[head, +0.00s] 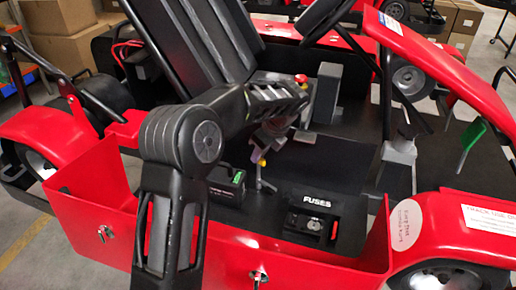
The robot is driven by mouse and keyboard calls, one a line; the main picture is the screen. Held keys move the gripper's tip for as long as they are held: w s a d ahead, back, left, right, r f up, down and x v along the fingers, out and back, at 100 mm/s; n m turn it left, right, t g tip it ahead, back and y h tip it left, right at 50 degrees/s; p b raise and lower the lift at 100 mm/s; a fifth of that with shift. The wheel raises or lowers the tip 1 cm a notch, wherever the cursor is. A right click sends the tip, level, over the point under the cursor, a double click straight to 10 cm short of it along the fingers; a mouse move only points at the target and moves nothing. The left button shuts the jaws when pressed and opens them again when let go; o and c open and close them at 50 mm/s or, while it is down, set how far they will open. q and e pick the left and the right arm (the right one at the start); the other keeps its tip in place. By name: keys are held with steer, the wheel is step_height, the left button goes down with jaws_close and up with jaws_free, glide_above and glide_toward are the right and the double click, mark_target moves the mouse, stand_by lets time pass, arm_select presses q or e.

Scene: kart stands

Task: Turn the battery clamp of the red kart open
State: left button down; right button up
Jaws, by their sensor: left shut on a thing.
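The red kart (80,215) fills the view, with its side compartment open. A black battery (226,183) with a green mark sits in it, partly hidden by my left arm. Beside the battery, a thin grey clamp lever (262,172) with a yellow tip rises from the compartment floor. My left gripper (265,149) reaches down from above and is shut at the lever's top, beside the yellow tip. The fingers are small and partly hidden, so the exact grip is hard to see. My right gripper is not in view.
A black fuse box (313,215) marked FUSES stands right of the lever. A red-topped stick (301,79), black seat (205,45) and steering wheel (325,15) are behind. The red side panel's rim runs in front. A green handle (472,135) is at the right.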

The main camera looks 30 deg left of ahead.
arm_select(q)
steer(key=shift+n+p, duration=0.5)
steer(key=shift+n, duration=0.2)
steer(key=shift+g, duration=0.3)
steer(key=c, duration=1.5)
jaws_free()
steer(key=shift+b+v, duration=0.5)
steer(key=shift+v, duration=3.4)
